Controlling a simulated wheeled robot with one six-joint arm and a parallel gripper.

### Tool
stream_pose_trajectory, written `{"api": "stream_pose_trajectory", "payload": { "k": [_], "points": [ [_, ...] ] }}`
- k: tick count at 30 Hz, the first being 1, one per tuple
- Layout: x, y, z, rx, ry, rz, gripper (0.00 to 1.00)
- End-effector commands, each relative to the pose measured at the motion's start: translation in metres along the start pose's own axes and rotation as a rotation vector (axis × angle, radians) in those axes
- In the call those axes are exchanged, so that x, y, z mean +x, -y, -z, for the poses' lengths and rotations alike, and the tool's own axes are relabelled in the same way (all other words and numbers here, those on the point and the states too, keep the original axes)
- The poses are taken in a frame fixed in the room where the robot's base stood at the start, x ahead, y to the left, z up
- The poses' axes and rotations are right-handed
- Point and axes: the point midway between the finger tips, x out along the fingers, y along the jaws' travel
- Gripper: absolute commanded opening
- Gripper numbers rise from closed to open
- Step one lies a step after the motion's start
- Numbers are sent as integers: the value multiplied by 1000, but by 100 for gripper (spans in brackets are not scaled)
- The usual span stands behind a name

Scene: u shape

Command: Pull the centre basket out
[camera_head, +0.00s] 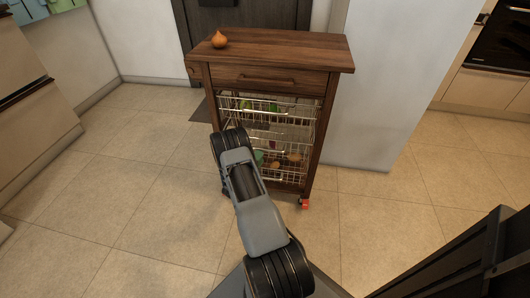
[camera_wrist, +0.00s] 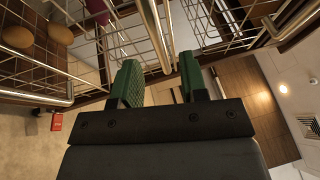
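The trolley (camera_head: 275,54) has a wooden top, a drawer and wire baskets stacked below. The centre basket (camera_head: 296,144) is in its frame, partly hidden by my arm. In the wrist view, a metal bar (camera_wrist: 156,32), apparently the centre basket's front rail, runs toward the gap between my fingers. My gripper (camera_wrist: 158,72) has two green fingers, clearly apart, with nothing seen clamped between them. I cannot tell whether the bar lies fully between the fingertips. In the head view the gripper is hidden behind my arm.
The upper basket (camera_head: 298,106) holds green items; the lower basket (camera_head: 296,171) holds round brown ones. An orange onion-like object (camera_head: 219,40) sits on the trolley top. A white wall block (camera_head: 380,90) stands close right. The tiled floor (camera_head: 120,210) at left is clear.

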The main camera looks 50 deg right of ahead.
Motion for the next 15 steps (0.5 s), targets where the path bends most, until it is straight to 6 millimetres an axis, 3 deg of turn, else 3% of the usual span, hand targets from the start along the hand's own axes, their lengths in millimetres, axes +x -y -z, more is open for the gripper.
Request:
{"api": "stream_pose_trajectory", "payload": {
  "k": [6, 15],
  "points": [
    [33, -2, 1, 2, -3, 0, 40],
    [51, 0, 0, 1, 0, -1, 40]
  ]
}}
